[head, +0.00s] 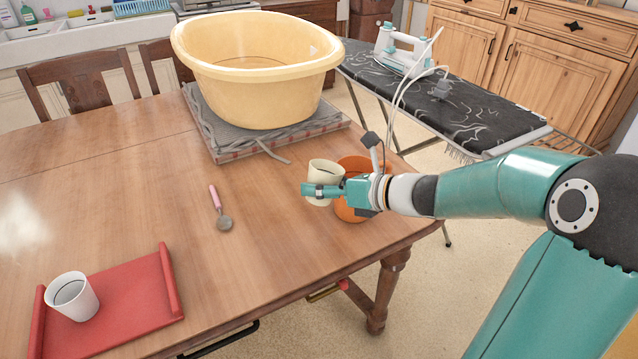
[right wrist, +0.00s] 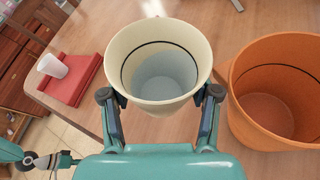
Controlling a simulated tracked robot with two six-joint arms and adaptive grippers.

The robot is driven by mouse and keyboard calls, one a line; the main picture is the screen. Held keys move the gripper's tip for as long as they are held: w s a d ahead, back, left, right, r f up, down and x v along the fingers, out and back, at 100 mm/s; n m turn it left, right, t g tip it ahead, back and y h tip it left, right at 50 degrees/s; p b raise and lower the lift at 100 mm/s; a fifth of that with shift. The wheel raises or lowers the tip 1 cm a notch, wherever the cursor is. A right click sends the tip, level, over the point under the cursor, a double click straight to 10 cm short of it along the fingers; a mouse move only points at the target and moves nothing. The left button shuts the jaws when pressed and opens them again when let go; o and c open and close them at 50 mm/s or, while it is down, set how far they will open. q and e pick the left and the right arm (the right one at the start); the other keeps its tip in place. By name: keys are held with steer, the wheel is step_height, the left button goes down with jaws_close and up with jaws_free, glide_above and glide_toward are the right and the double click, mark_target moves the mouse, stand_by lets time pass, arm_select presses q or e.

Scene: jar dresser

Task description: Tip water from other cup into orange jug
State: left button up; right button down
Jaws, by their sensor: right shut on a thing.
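My right gripper (head: 325,191) is shut on a cream cup (head: 322,171), near the table's right end. In the right wrist view the cream cup (right wrist: 160,70) sits upright between the fingers, with a dark line inside its wall and what looks like water low in it. The orange jug (head: 352,206) stands on the table just right of the cup, partly hidden by my gripper. In the right wrist view the orange jug (right wrist: 275,100) is open-topped and looks empty. A white cup (head: 72,296) stands on the red tray (head: 130,290) at the front left.
A pink-handled spoon (head: 216,205) lies left of the gripper. An ironing board (head: 460,105) with an iron (head: 400,50) stands beyond the right edge.

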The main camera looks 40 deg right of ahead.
mark_target(316, 163)
steer(key=shift+d+r+m+y+p, duration=0.25)
steer(key=shift+r+p, duration=0.35)
steer(key=shift+p, duration=0.25)
steer(key=shift+d+r+m+y+p, duration=0.25)
steer(key=shift+r+p, duration=0.35)
steer(key=shift+p, duration=0.2)
steer(key=shift+d+r+m+t+y+p, duration=0.4)
steer(key=shift+d+m+p, duration=0.3)
steer(key=shift+p, duration=0.75)
steer(key=shift+d+r+m+p, duration=0.15)
steer(key=shift+r+m+p, duration=0.3)
steer(key=shift+p, duration=0.6)
steer(key=shift+f, duration=0.15)
steer(key=shift+m+y, duration=0.25)
steer(key=shift+y, duration=0.05)
steer(key=shift+r+m+t+y+p, duration=0.3)
steer(key=shift+r+m+t+p, duration=0.55)
steer(key=shift+p, duration=1.55)
steer(key=shift+d+f+m+y+p, duration=0.1)
steer(key=shift+f+m+y+p, duration=0.1)
steer(key=shift+m+p, duration=0.35)
steer(key=shift+d+f+m+y+p, duration=0.1)
steer(key=shift+f+m+p, duration=0.1)
steer(key=shift+m, duration=0.5)
steer(key=shift+d+r+m+t+p, duration=0.4)
steer(key=shift+d+m+p, duration=0.35)
steer(key=shift+p, duration=0.4)
